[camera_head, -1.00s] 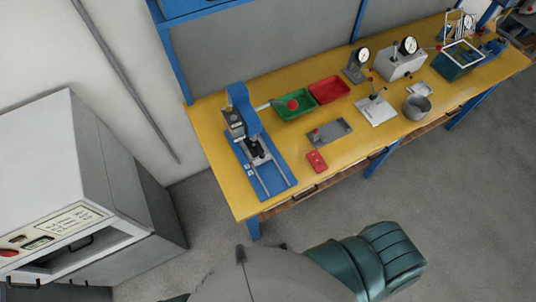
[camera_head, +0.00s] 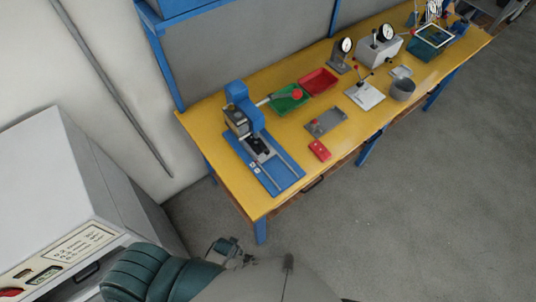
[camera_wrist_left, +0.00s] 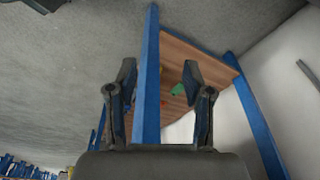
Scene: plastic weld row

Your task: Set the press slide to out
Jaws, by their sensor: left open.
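The blue press (camera_head: 243,108) stands at the left end of the yellow bench. Its lever reaches right to a red knob (camera_head: 297,94). The press slide (camera_head: 258,145), a dark block on a grey plate, sits at the rear of the rails, under the press head. The front of the rails (camera_head: 278,173) is bare. My left gripper (camera_wrist_left: 160,92) is open and empty in the left wrist view, below the bench's underside. A small dark part at the bottom of the head view may be this gripper; its fingers are unclear there. My right gripper is not in view.
The yellow bench (camera_head: 222,172) also holds a green tray (camera_head: 283,106), a red tray (camera_head: 318,82), a grey fixture plate (camera_head: 325,122) and a red box (camera_head: 320,150). A blue bench leg (camera_wrist_left: 151,85) stands close by. A white machine (camera_head: 50,190) is at left.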

